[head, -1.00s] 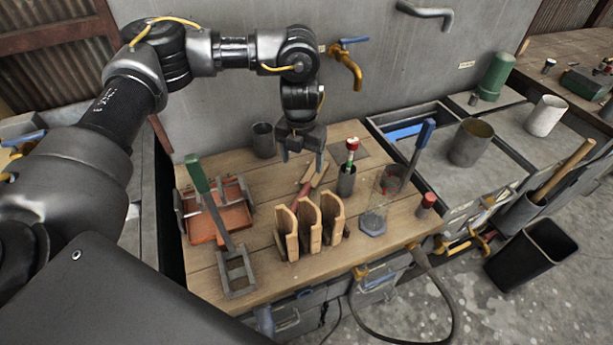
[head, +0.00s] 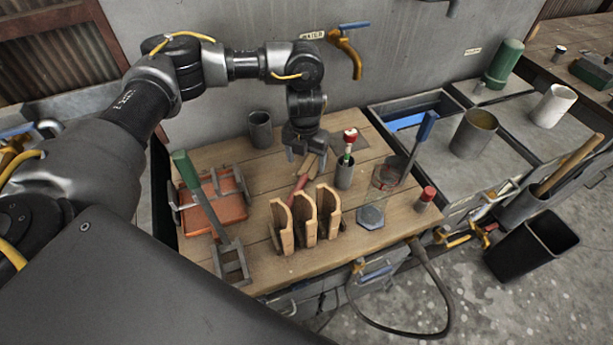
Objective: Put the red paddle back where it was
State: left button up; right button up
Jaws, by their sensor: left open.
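The red paddle (head: 300,183) lies on the wooden bench top, just behind the slotted wooden rack (head: 283,229). Its red part shows, and a pale wooden part near it is partly hidden under the gripper. The rack has several upright curved wooden dividers, and no paddle can be made out in its gaps. My left gripper (head: 305,160) is open and points down, with its fingers around or just above the far end of the paddle. I cannot tell whether they touch it. My right gripper is not in view.
A dark cup with a red-topped tool (head: 345,172) stands close right of the gripper. A blue-handled tool (head: 425,130) leans farther right. A green-handled tool (head: 200,192) and orange tray (head: 218,205) are at left. A grey cup (head: 260,130) stands behind.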

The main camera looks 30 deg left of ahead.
aim_at(306, 174)
pick_arm(q)
notch_tip(306, 174, down, 4)
jog(key=shift+r+p, duration=0.1)
jog(key=shift+p, duration=0.65)
jog(key=shift+f, duration=0.5)
jog(key=c, duration=1.2)
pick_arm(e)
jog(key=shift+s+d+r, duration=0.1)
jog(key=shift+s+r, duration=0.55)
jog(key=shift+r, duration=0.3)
pick_arm(q)
notch_tip(306, 174, up, 18)
jog(key=b, duration=0.1)
jog(key=shift+b, duration=0.3)
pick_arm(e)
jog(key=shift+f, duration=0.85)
